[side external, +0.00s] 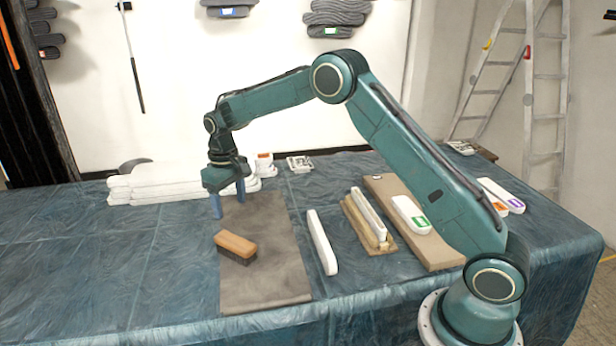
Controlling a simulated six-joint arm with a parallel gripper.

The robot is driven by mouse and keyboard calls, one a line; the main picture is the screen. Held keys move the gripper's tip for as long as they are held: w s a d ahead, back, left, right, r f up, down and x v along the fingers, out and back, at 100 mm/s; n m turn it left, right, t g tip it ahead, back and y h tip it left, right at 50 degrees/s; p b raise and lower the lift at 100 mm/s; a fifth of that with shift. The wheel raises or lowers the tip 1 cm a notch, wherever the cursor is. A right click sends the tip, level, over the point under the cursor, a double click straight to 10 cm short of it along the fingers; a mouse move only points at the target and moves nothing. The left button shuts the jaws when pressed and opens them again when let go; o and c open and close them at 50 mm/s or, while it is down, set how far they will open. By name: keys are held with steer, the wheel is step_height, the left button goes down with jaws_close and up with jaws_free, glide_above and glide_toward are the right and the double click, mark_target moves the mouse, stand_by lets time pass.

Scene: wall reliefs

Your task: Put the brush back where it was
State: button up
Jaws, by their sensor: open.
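The brush (236,244) has an orange-brown wooden back and dark bristles below. It lies on the grey-brown mat (265,285), near the mat's left edge. My gripper (229,208) points down over the far part of the mat, behind the brush in the picture. Its two blue fingers are apart with nothing between them. It does not touch the brush. The exact height of the fingertips above the mat is hard to tell.
A white bar (322,242) lies at the mat's right edge. Further right are a tan holder (357,226) with white pieces and a beige board (440,254) bearing a green-labelled white block (410,215). Folded white cloths (150,182) lie behind left. The blue-covered table (90,260) is clear at left.

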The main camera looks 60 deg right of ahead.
steer(key=s+a+r+t, duration=0.1)
steer(key=s+r+t, duration=0.2)
steer(key=s+r, duration=1.4)
steer(key=s+t, duration=0.2)
steer(key=s, duration=2)
steer(key=shift+a+r+t, duration=0.25)
steer(key=shift+a+t, duration=0.05)
steer(key=shift+a, duration=0.15)
